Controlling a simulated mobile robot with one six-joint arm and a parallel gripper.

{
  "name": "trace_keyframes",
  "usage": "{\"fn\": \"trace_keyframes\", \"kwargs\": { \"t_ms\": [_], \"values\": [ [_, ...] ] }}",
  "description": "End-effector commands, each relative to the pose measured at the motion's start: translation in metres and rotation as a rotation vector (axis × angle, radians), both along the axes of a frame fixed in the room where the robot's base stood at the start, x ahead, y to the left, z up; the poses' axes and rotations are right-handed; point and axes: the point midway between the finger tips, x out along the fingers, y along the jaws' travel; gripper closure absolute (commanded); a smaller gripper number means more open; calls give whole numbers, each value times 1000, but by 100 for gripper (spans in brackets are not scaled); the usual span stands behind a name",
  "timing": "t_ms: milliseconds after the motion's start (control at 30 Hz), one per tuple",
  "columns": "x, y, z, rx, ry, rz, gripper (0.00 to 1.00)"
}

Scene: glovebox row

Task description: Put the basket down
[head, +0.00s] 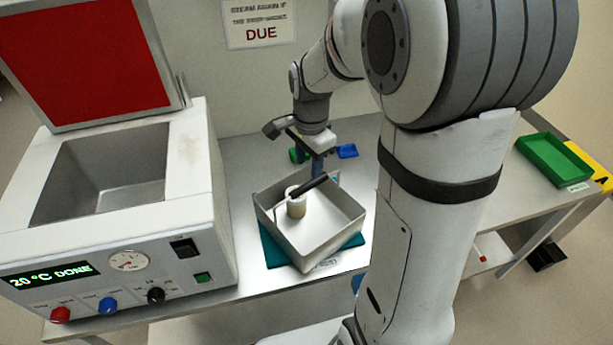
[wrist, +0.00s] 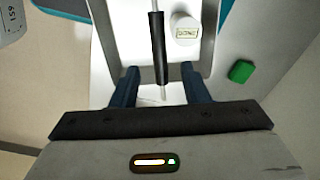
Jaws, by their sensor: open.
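The basket is a white, square, open-topped box (head: 325,243) with a black handle grip (head: 306,186) on a thin bar. It sits on a teal mat (head: 271,250) on the bench, turned at an angle to it. A small white labelled jar (head: 296,207) stands inside it. My gripper (head: 318,168) is over the basket's far side, at the handle. In the wrist view my gripper (wrist: 160,88) is open. The handle (wrist: 158,48) lies between the fingers with gaps on both sides. The basket (wrist: 120,40) and the jar (wrist: 185,28) also show there.
A steam bath (head: 120,215) with a raised red lid (head: 85,55) stands left, its display reading "20 °C DONE". Small green and blue items (head: 346,151) lie behind the basket. A green tray (head: 553,158) is on the bench at right.

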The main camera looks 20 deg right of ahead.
Motion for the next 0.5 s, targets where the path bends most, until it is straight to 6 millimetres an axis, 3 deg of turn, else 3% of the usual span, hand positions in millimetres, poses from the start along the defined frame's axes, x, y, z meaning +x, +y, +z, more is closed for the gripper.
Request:
{"fn": "trace_keyframes", "kwargs": {
  "t_ms": [100, 300, 367, 500],
  "values": [
    [0, 0, 19, 0, -3, 0, 59],
    [-5, -1, 36, -2, -6, 23, 59],
    [-13, -1, 42, -5, -18, 74, 59],
    [-49, -1, 59, -27, -72, 316, 59]
  ]
}}
